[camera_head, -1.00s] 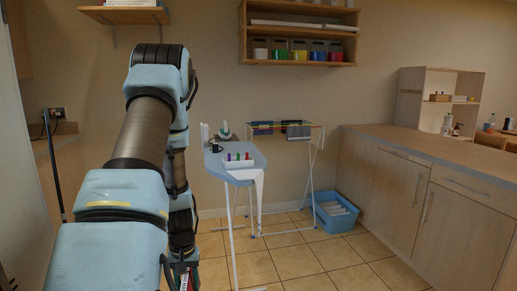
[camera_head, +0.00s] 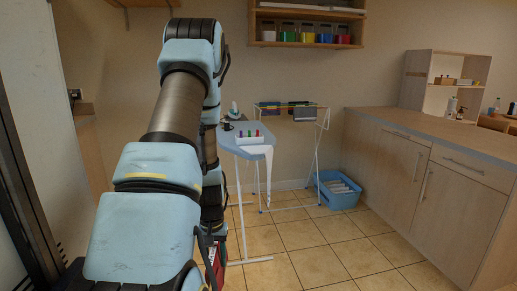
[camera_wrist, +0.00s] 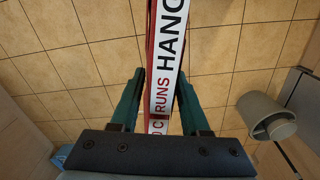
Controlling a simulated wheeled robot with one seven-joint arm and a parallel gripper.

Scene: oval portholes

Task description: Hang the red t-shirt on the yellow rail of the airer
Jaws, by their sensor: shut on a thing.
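My gripper (camera_wrist: 161,74) is shut on the red t-shirt (camera_wrist: 152,50). The shirt shows as a narrow strip, red at its edge with a white lettered band, running up between the teal fingers. In the head view part of the red cloth (camera_head: 221,262) hangs low beside my arm; my gripper is hidden there. The airer (camera_head: 318,150) stands against the back wall, well ahead and apart from the shirt. Its coloured rails lie across the top, with the yellow rail (camera_head: 317,106) hard to separate from the others. Dark cloths (camera_head: 303,113) hang on it.
An ironing board (camera_head: 232,146) with a tray of coloured items and an iron (camera_head: 234,110) stands left of and before the airer. A blue basket (camera_head: 337,200) sits right of the airer, near the cabinets (camera_head: 390,170). Tiled floor (camera_head: 315,250) is clear in front.

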